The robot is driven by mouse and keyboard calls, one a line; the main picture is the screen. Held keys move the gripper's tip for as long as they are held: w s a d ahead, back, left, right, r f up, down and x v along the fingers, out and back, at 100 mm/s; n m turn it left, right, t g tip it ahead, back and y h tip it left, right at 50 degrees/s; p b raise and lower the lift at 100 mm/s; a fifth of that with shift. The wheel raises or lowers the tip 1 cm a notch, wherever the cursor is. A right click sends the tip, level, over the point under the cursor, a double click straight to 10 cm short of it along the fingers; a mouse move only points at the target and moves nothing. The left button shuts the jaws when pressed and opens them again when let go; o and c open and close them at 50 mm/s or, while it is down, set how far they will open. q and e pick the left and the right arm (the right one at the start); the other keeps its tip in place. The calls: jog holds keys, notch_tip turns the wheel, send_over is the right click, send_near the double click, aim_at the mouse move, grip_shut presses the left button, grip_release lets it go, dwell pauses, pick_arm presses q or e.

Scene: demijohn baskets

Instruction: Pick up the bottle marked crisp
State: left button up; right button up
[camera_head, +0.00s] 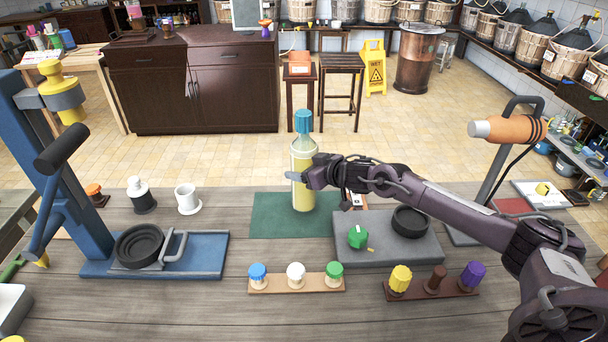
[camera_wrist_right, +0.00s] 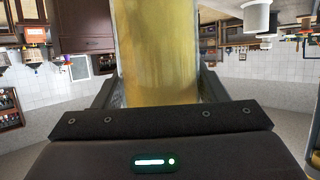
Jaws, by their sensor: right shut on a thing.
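A clear bottle (camera_head: 303,165) with yellow liquid and a blue cap stands upright over the green mat (camera_head: 265,215). I cannot read any marking on it. My right gripper (camera_head: 303,176) is shut around the middle of the bottle, coming from the right. In the right wrist view, the bottle's yellow body (camera_wrist_right: 157,50) fills the space between the fingers. I cannot tell whether its base touches the mat. My left gripper is not in view.
A grey board (camera_head: 388,248) with a green knob and black ring lies right of the mat. A blue stand (camera_head: 205,262) is at the left. Small racks of coloured stoppers (camera_head: 297,286) lie in front. A white cup (camera_head: 187,199) stands left of the mat.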

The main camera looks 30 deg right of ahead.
aim_at(310, 118)
jog(key=c, duration=1)
jog(key=shift+w+r, duration=0.15)
jog(key=shift+r, duration=0.2)
jog(key=shift+f, duration=0.1)
jog(key=shift+r+b, duration=1.1)
jog(key=shift+r, duration=8.9)
